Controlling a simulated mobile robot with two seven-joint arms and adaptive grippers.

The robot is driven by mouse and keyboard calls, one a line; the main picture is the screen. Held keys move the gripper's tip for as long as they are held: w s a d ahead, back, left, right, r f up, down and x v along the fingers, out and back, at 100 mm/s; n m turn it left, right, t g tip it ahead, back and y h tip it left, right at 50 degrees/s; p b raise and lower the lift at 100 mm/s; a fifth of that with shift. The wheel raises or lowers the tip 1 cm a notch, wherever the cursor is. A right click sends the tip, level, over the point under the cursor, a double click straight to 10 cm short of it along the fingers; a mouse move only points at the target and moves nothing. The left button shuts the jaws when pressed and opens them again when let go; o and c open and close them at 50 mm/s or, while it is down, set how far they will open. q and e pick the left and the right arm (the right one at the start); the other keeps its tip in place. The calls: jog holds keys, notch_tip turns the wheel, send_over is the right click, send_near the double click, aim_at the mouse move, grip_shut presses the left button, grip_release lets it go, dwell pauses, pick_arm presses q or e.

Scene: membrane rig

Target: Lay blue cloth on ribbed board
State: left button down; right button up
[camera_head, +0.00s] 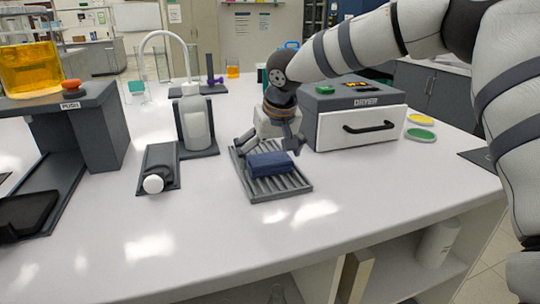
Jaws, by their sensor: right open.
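The blue cloth (271,164) is a folded dark-blue block. It lies on the grey ribbed board (287,185), near its middle, and the board's ribs show in front of it and to its right. My right gripper (271,147) is directly above the cloth, with its fingers spread to either side. It is open; whether a finger touches the cloth is not clear. My left gripper is out of the picture.
A dryer box (352,118) with a drawer stands right of the board, close to my right arm. A white wash bottle (195,122) on a stand and a small dark tray (159,166) are to the left. The front of the white table (190,235) is clear.

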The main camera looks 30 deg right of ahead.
jog(key=v, duration=1.2)
jog(key=shift+r, duration=0.15)
